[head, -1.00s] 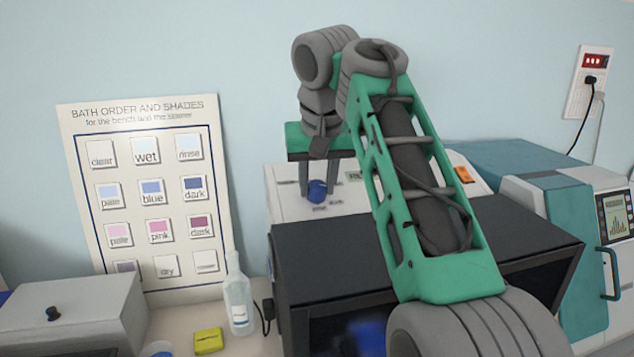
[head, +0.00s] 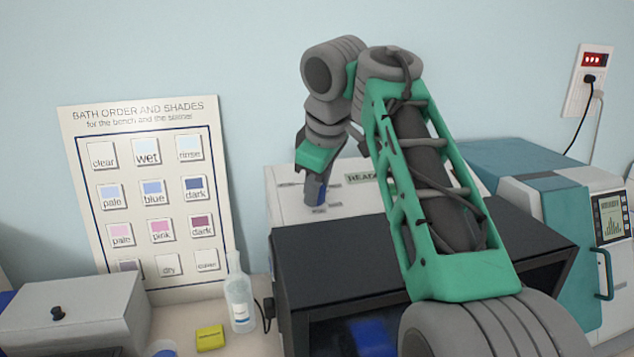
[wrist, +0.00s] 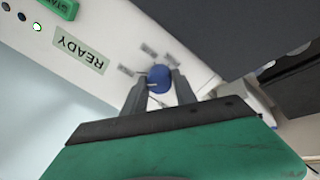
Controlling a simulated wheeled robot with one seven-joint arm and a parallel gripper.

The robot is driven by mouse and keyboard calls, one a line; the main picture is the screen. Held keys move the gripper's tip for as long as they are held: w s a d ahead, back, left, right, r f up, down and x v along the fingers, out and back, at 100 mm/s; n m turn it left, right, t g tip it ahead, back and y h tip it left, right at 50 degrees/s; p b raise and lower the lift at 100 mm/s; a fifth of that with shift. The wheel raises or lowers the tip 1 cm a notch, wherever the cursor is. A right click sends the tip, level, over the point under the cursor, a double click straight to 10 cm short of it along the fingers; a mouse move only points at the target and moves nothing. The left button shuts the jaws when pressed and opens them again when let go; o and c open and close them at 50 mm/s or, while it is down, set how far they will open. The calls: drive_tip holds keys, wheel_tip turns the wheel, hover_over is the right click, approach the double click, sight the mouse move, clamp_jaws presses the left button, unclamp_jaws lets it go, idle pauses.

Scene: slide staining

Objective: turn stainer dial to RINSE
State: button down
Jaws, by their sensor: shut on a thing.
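The stainer (head: 285,205) is a white panel behind the black box, with a READY label (head: 362,178) on its front. Its blue dial (wrist: 160,78) sits between my fingertips in the wrist view, with small labels around it too blurred to read. My gripper (wrist: 158,84) is shut on the dial, one finger on each side. In the head view the gripper (head: 316,195) is tilted and mostly covers the dial (head: 322,196). Which label the dial points to cannot be told.
A black open-fronted box (head: 420,235) stands before the stainer. A teal and white machine (head: 560,215) stands at the right. A chart (head: 150,190) leans on the wall at the left, with a clear bottle (head: 240,300) and a yellow block (head: 210,338) below it.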

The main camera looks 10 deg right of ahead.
drive_tip(key=n+p, duration=0.1)
drive_tip(key=n, duration=0.4)
drive_tip(key=shift+r+n, duration=0.1)
drive_tip(key=shift+n, duration=0.2)
drive_tip(key=shift+n+y+p, duration=0.3)
drive_tip(key=shift+n+p, duration=0.35)
drive_tip(key=shift+n, duration=1.65)
drive_tip(key=c, duration=1)
unclamp_jaws()
drive_tip(key=w+p+v, duration=0.1)
drive_tip(key=p+v, duration=0.4)
drive_tip(key=v, duration=0.1)
drive_tip(key=s, duration=0.4)
drive_tip(key=s+d, duration=0.1)
drive_tip(key=s, duration=0.3)
drive_tip(key=s+f+b, duration=0.1)
drive_tip(key=s, duration=0.3)
drive_tip(key=shift+s+d, duration=0.15)
drive_tip(key=shift+s, duration=0.1)
